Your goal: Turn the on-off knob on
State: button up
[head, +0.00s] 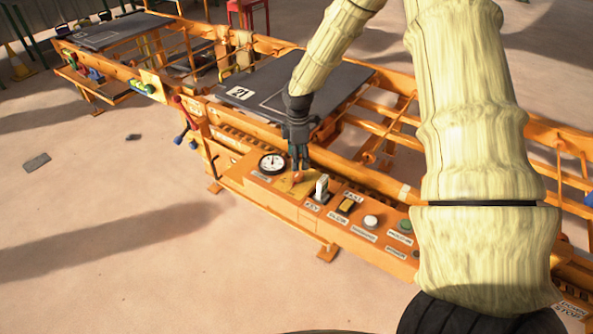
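My gripper (299,166) is dark and points down over the orange control panel (285,208), just right of the round white gauge (272,163). Its fingers look close together, but the view is too small to show whether they are open or shut. A yellow triangular plate with a small orange part (298,179) lies right below the fingertips; contact cannot be told. A pale upright switch or knob (321,186) stands right of the gripper. Which control is the on-off knob cannot be told, as the labels are hardly readable.
Orange rails and a grey plate marked 21 (240,92) lie behind. The sandy floor (100,230) in front is mostly clear.

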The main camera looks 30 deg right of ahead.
aim_at(298, 173)
jog(key=shift+f, duration=3.4)
jog(key=c, duration=1)
jog(key=shift+c, duration=0.2)
